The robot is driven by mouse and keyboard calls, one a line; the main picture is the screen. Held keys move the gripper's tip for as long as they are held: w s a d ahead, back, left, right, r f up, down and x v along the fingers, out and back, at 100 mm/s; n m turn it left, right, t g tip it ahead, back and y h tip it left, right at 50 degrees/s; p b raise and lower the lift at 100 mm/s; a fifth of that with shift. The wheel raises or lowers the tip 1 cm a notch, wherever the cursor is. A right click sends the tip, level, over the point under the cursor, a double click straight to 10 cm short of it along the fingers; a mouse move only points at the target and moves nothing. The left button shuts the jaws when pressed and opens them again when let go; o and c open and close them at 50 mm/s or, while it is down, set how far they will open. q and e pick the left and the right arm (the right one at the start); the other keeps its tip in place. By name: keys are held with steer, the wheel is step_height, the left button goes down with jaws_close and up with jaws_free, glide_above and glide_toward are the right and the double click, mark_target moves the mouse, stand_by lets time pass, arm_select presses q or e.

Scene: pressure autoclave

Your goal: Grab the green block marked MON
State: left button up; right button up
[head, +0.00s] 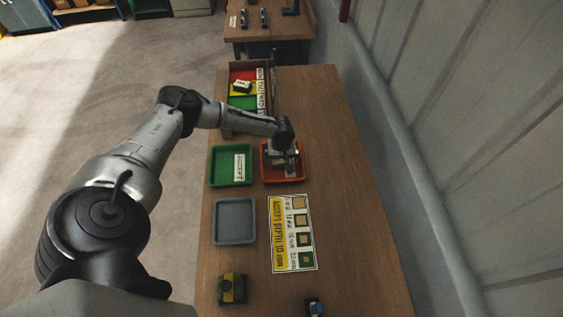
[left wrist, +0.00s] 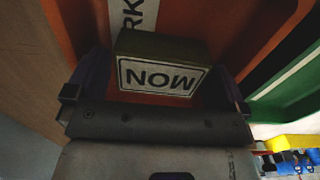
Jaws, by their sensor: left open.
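The block marked MON (left wrist: 162,67) lies in the red tray; its label reads upside down in the left wrist view, and its top looks dark olive green. My left gripper (left wrist: 160,92) is open, with one finger on each side of the block. Whether the fingers touch it cannot be told. In the head view, my left gripper (head: 283,158) is down over the red tray (head: 267,176) and hides the block. My right gripper is not in view.
A green tray (head: 216,168) marked ACCEPT stands left of the red one. A grey tray (head: 235,221) and a depth chart (head: 291,234) lie nearer. A green and yellow block (head: 232,288) sits near the front. A coloured rack (head: 240,103) stands behind. The table's right side is clear.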

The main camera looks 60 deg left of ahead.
arm_select(q)
steer(key=shift+f, duration=0.35)
steer(key=c, duration=0.7)
steer(key=shift+c, duration=0.2)
steer(key=shift+r, duration=0.2)
